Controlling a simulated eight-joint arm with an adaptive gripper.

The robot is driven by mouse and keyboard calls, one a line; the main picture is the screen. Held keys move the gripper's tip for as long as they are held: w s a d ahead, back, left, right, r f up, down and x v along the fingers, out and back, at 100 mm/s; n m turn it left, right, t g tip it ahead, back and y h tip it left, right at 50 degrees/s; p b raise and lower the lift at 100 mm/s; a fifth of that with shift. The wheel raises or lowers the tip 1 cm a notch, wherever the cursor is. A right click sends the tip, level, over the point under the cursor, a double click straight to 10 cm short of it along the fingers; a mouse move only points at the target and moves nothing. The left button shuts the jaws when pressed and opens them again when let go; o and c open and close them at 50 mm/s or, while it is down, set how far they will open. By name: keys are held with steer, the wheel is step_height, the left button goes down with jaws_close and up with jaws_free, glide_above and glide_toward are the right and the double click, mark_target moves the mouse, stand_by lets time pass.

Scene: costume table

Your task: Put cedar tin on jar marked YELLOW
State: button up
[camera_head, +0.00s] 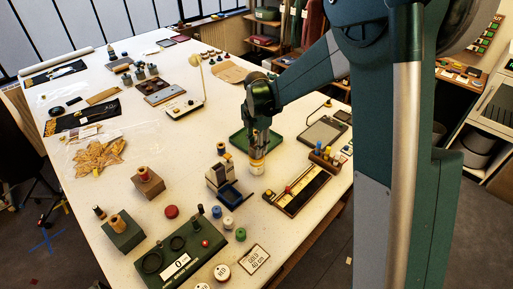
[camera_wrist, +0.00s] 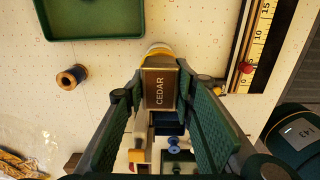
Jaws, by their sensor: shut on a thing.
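The cedar tin (camera_wrist: 160,92), a small brown box with a pale metal edge and the word CEDAR, sits between the fingers of my gripper (camera_wrist: 160,98) in the wrist view. My gripper is shut on it. A pale round jar with a yellow band shows just beyond the tin's top edge (camera_wrist: 158,49), mostly hidden by it. In the head view my gripper (camera_head: 259,148) points down right over this white jar (camera_head: 257,168), which stands on the table. I cannot read its marking or tell whether tin and jar touch.
A green tray (camera_head: 240,137) lies behind the jar, with a thread spool (camera_wrist: 73,76) to the left. A box with a ruler (camera_head: 297,194) lies to the right. A blue bin with a card holder (camera_head: 231,193) stands close at front left.

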steer(key=shift+f, duration=0.2)
steer(key=o, duration=0.9)
steer(key=shift+r, duration=0.25)
step_height(320, 180, up, 12)
steer(key=shift+f, duration=0.1)
stand_by(0.6)
